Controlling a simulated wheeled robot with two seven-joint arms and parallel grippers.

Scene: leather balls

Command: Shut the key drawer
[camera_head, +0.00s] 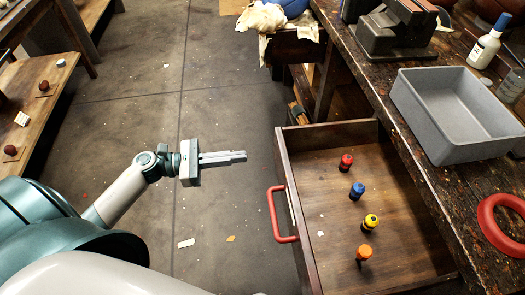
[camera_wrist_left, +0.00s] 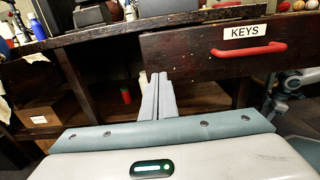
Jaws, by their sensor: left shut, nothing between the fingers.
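The key drawer (camera_head: 295,215) is pulled out from under the workbench, and its wooden inside shows in the head view. A red handle (camera_head: 272,215) is on its front. In the left wrist view, the drawer front (camera_wrist_left: 190,55) carries a white KEYS label (camera_wrist_left: 244,32) and the same red handle (camera_wrist_left: 249,49). Inside stand small pieces with red (camera_head: 346,160), blue (camera_head: 357,190), yellow (camera_head: 370,221) and orange (camera_head: 364,252) tops. My left gripper (camera_head: 243,156) is shut and empty, left of the drawer and apart from it; its fingers (camera_wrist_left: 158,96) show in the wrist view. My right gripper is not seen.
On the workbench are a grey bin (camera_head: 450,145), a red ring (camera_head: 497,222), a vise-like block (camera_head: 395,30) and a white bottle (camera_head: 486,45). A low wooden table (camera_head: 42,90) stands at left. The floor between is open, with small scraps.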

